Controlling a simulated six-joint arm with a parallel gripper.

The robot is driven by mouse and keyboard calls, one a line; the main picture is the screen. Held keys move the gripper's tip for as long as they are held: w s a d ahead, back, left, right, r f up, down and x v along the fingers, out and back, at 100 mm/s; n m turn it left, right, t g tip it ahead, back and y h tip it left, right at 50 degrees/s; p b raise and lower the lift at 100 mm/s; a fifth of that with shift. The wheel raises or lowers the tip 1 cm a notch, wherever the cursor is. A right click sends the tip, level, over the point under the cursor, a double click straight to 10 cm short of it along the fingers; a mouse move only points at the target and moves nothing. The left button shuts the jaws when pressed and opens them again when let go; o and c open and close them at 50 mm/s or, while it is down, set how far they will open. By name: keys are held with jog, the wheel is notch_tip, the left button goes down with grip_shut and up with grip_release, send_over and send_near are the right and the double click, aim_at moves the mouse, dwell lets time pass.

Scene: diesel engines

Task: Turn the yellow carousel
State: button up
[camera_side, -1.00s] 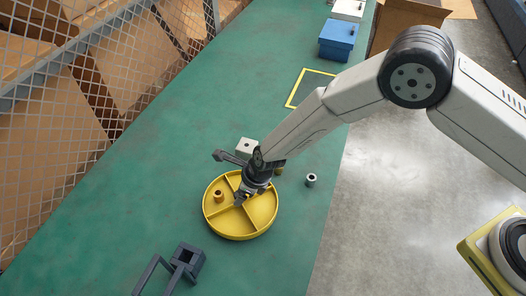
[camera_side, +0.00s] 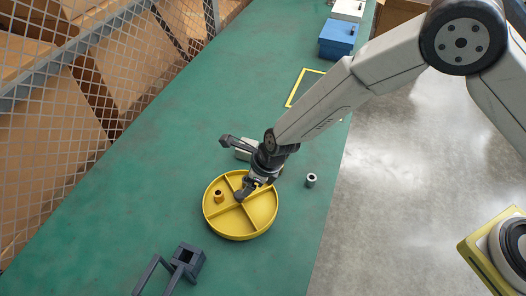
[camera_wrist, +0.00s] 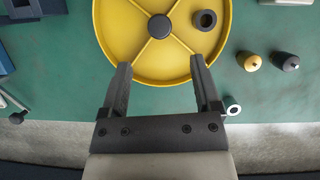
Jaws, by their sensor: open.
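The yellow carousel (camera_side: 240,232) is a round, low-rimmed tray on the green table, split by crossed dividers into several compartments. It also shows at the top of the wrist view (camera_wrist: 105,30), with a dark hub (camera_wrist: 160,26) at its centre. A brownish ring-shaped part (camera_side: 219,196) stands in its left compartment; the wrist view shows a dark ring (camera_wrist: 205,19) in the upper right compartment. My gripper (camera_side: 245,190) is over the carousel's upper side. In the wrist view my gripper (camera_wrist: 160,65) is open and empty, its fingertips over the near rim. Contact cannot be told.
A grey bushing (camera_side: 311,181) stands right of the carousel. A pale block (camera_side: 243,150) is behind my wrist. A dark fixture (camera_side: 187,258) lies at lower left, a blue box (camera_side: 338,38) far back. The wrist view shows brass (camera_wrist: 249,61) and dark (camera_wrist: 286,61) knobs. Left table is clear.

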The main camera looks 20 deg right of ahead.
jog(key=shift+n, duration=0.3)
jog(key=c, duration=1)
jog(key=shift+s+d+f+n+g, duration=0.1)
jog(key=shift+s+d+n+g, duration=0.1)
jog(key=shift+n+g, duration=0.1)
grip_shut()
jog(key=s+n+g, duration=0.1)
jog(key=n, duration=0.1)
jog(key=s+d+n, duration=0.1)
jog(key=n, duration=0.2)
jog(key=s+d+n+g, duration=0.1)
jog(key=n, duration=0.1)
jog(key=shift+f+n+g+h, duration=0.3)
jog(key=shift+f+n+h, duration=0.05)
jog(key=shift+n+h, duration=0.05)
